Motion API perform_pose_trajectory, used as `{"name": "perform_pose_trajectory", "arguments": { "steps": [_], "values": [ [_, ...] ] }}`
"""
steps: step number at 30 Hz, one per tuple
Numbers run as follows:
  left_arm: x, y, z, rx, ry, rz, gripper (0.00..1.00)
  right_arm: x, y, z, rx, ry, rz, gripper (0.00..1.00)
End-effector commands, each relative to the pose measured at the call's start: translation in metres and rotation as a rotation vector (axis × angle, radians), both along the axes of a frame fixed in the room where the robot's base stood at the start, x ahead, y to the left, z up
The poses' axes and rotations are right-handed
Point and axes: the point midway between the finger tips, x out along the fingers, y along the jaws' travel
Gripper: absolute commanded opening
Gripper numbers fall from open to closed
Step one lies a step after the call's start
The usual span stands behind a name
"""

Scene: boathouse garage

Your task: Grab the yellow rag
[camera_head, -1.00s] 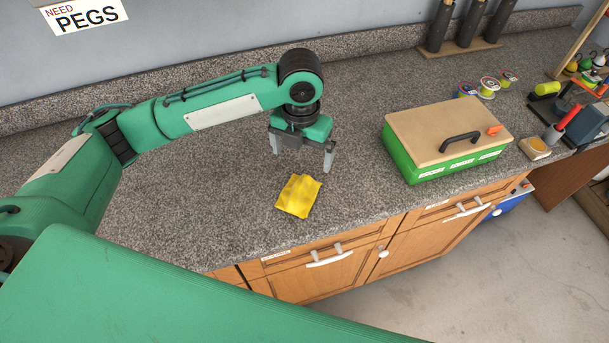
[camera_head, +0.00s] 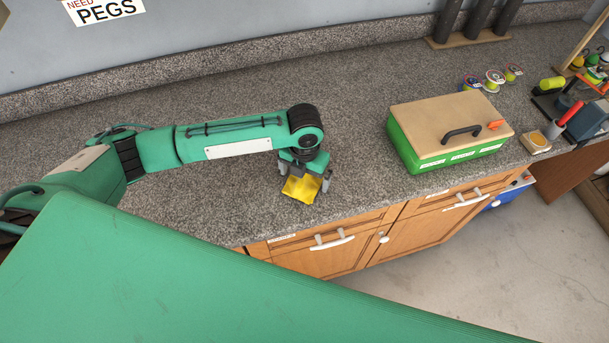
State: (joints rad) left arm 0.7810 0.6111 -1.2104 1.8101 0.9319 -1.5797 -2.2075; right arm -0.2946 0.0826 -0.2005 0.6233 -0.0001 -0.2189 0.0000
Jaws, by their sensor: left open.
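The yellow rag (camera_head: 301,189) lies crumpled on the grey speckled countertop (camera_head: 215,205), near its front edge. My left gripper (camera_head: 304,190) points down over the rag. Its jaws are open, with one finger at the left side of the rag and the other at its right side. The gripper's body hides the back part of the rag. I cannot tell whether the fingers touch it. My right gripper is not in view.
A green box with a tan lid (camera_head: 450,130) and black handle stands to the right. Several line spools (camera_head: 493,80) lie behind it. Dark cylinders (camera_head: 480,20) stand on a wooden base at the back. Wooden drawers (camera_head: 325,250) are below the counter edge. The counter behind the arm is clear.

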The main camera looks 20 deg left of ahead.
Motion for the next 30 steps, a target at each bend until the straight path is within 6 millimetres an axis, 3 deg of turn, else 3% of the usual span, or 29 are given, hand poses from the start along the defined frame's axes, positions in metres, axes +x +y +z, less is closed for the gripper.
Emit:
{"name": "perform_pose_trajectory", "arguments": {
  "steps": [8,15,25,30],
  "values": [
    [0.0,0.0,-0.004,0.001,-0.001,0.0,0.96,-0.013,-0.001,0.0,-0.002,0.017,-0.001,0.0],
    [0.0,0.0,-0.003,0.0,-0.001,0.001,0.5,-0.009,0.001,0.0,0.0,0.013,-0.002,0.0],
    [0.001,0.0,-0.001,0.0,-0.002,0.0,0.49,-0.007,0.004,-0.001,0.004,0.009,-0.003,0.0],
    [0.002,0.0,0.013,-0.001,-0.005,0.001,0.49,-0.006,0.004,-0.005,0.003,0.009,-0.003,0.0]
  ]
}}
